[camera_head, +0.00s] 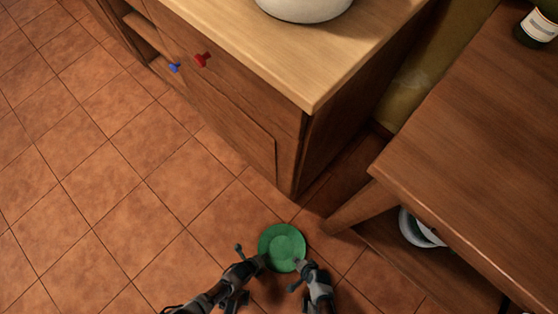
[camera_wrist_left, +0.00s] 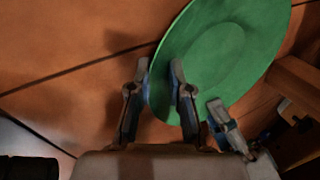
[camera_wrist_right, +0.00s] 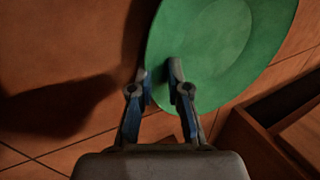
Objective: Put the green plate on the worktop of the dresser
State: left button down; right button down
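The green plate (camera_head: 282,247) is at the bottom centre of the head view, in front of the dresser and apart from it. My left gripper (camera_head: 262,263) is at its lower left rim and my right gripper (camera_head: 303,266) at its lower right rim. In both wrist views the rim of the plate (camera_wrist_left: 218,55) (camera_wrist_right: 215,45) passes between the closed fingers, one finger on each face. The plate appears held above the floor. The dresser's light wooden worktop (camera_head: 290,65) is at the top, higher than the plate.
A white round pot (camera_head: 304,8) stands on the worktop's back part. A dark wooden table (camera_head: 470,150) stands right, with a bottle (camera_head: 538,27) above and white dishes (camera_head: 415,228) below. Tiled floor is clear at left.

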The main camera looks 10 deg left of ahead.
jog(key=shift+s+a, duration=0.1)
jog(key=shift+s, duration=0.05)
